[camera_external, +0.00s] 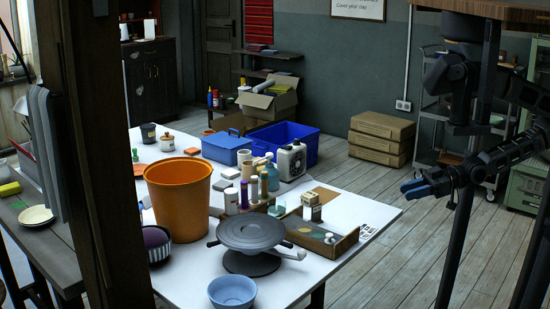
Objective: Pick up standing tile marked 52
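My gripper (416,187), with blue fingertips, hangs in the air at the right, pointing left toward the white table (305,277). It is in front of the floor in the picture and apart from everything on the table. Its finger gap is too small to make out. I cannot make out a tile marked 52. Small pale pieces with dark marks (367,232) are at the table's right edge, too small to read or to tell whether they stand or lie flat.
A dark post (95,150) blocks part of the left. Stacked boxes (381,138) stand on the floor behind.

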